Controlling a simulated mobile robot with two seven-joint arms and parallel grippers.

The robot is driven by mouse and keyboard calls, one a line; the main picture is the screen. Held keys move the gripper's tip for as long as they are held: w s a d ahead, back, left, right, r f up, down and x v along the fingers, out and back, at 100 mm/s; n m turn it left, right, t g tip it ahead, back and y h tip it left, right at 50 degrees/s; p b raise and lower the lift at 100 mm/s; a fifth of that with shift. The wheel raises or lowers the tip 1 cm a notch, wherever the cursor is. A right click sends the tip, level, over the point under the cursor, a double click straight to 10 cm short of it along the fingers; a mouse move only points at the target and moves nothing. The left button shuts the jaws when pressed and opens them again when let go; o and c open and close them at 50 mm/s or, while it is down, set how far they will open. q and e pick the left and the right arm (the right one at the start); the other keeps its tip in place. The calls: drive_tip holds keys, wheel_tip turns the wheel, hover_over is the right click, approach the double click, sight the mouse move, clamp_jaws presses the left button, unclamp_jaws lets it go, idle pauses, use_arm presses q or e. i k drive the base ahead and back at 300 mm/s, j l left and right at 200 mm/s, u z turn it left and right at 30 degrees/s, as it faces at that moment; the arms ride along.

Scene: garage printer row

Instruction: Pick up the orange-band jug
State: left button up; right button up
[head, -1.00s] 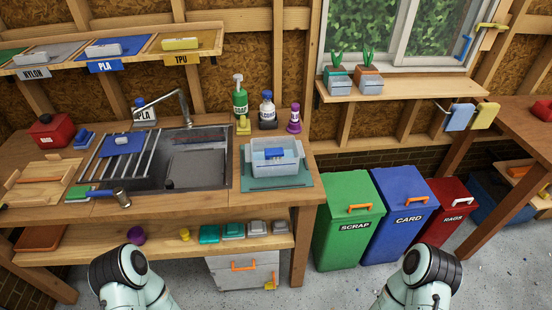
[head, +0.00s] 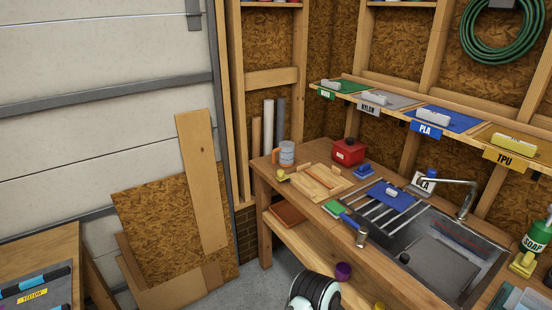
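A pale grey-blue jug (head: 288,152) with orange at its left side stands upright at the far left corner of the wooden workbench (head: 262,172). It is small in the head view, and I cannot tell whether the orange is a handle or a band. Nothing is touching it from my side. Part of one of my arms shows at the bottom edge, but neither gripper is in the picture.
Right of the jug are a red box (head: 348,151), a wooden tray (head: 318,192) and a sink (head: 440,250). A small yellow object (head: 283,175) lies in front of it. Boards (head: 201,180) lean against the garage door. Clear floor shows left of the bench.

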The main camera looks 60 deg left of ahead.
sight(285, 150)
drive_tip(key=u, duration=1.95)
drive_tip(key=i+j+z, duration=0.1)
drive_tip(key=z, duration=0.95)
drive_tip(key=i+j+z, duration=0.15)
drive_tip(key=j+z, duration=0.65)
drive_tip(key=j, duration=0.15)
drive_tip(key=j+z, duration=0.35)
drive_tip(key=j, duration=0.7)
drive_tip(key=j+z, duration=0.1)
drive_tip(key=j, duration=1)
